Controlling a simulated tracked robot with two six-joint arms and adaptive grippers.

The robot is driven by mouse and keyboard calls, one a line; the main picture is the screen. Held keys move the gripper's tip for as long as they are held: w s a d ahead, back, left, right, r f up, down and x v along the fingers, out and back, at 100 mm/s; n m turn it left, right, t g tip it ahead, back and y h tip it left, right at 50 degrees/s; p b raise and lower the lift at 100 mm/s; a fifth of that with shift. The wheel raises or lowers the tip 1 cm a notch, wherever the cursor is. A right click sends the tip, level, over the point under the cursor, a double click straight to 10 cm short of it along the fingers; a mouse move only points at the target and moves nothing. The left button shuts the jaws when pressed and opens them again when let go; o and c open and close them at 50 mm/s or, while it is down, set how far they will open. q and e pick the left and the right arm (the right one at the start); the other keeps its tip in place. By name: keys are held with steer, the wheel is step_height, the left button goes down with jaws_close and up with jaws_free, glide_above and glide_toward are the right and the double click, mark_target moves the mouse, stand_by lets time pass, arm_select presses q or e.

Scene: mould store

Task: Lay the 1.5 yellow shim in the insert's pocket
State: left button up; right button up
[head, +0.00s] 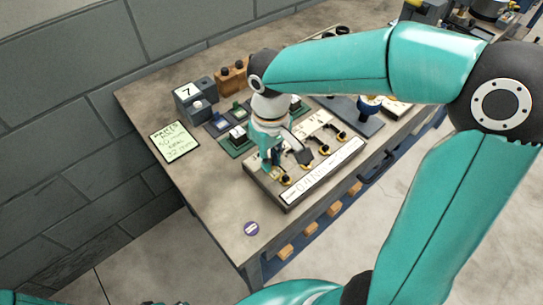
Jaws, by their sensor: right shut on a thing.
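My right gripper (275,164) points down at the left end of a pale, numbered board (318,178) with a lettered front strip. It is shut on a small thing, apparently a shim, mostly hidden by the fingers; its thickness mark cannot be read. Several small dark-topped pieces with yellowish parts (323,150) sit along the board. Just behind the gripper are dark and green bases with small blocks (237,138); I cannot tell which is the insert, and no pocket shows clearly. My left gripper is not in view.
A grey block marked 7 (188,91) and a wooden block (232,77) stand at the back of the bench (215,190).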

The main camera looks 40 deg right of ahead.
stand_by(0.3)
steer(key=o, duration=1.2)
steer(key=shift+r, duration=0.1)
step_height(320, 180, up, 7)
steer(key=p, duration=0.6)
steer(key=shift+r, duration=0.2)
steer(key=shift+s+f, duration=0.1)
stand_by(0.7)
